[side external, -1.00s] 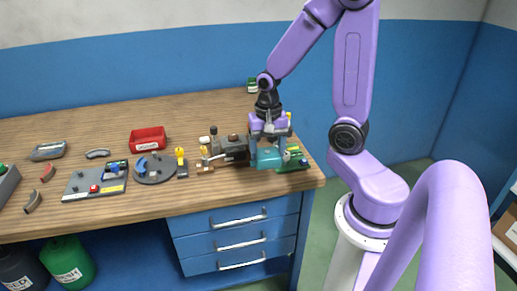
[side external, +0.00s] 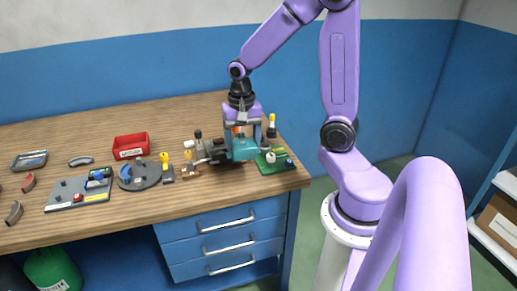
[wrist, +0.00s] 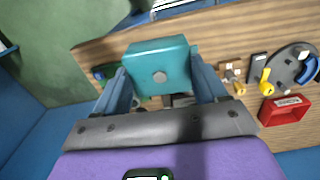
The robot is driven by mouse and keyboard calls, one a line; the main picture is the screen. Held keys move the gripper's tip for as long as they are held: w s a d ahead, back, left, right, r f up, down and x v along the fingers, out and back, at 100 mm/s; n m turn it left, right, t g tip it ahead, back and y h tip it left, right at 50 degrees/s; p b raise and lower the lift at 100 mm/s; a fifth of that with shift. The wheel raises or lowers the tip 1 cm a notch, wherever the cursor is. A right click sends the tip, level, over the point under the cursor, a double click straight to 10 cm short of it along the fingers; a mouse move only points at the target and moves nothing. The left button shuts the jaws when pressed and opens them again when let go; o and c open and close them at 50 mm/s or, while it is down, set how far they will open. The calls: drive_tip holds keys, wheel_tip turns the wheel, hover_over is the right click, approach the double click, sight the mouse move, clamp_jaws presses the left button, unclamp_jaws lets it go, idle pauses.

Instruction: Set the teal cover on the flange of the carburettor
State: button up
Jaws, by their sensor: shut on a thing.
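The teal cover (side external: 244,149) is a squared block with a round grey spot on the face that shows in the wrist view (wrist: 150,54). My gripper (side external: 241,138) is shut on it, with a blue-grey finger on each side. The carburettor (side external: 211,152), a dark grey body, stands on the bench just left of the cover in the side view. In the wrist view my gripper and the cover hide most of it. The flange cannot be made out, and I cannot tell whether cover and carburettor touch.
A green board (side external: 272,166) with a white knob lies right of the cover near the bench edge. A yellow-topped post (side external: 271,126) stands behind it. Left are a yellow-handled piece (side external: 166,168), a round grey plate (side external: 140,175) and a red tray (side external: 131,145).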

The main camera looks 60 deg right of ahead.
drive_tip(key=w+d, duration=0.4)
drive_tip(key=w, duration=0.5)
approach(217, 138)
drive_tip(key=shift+s+d+n, duration=0.1)
drive_tip(key=shift+n, duration=0.3)
drive_tip(key=shift+f, duration=3.05)
drive_tip(key=shift+f, duration=0.45)
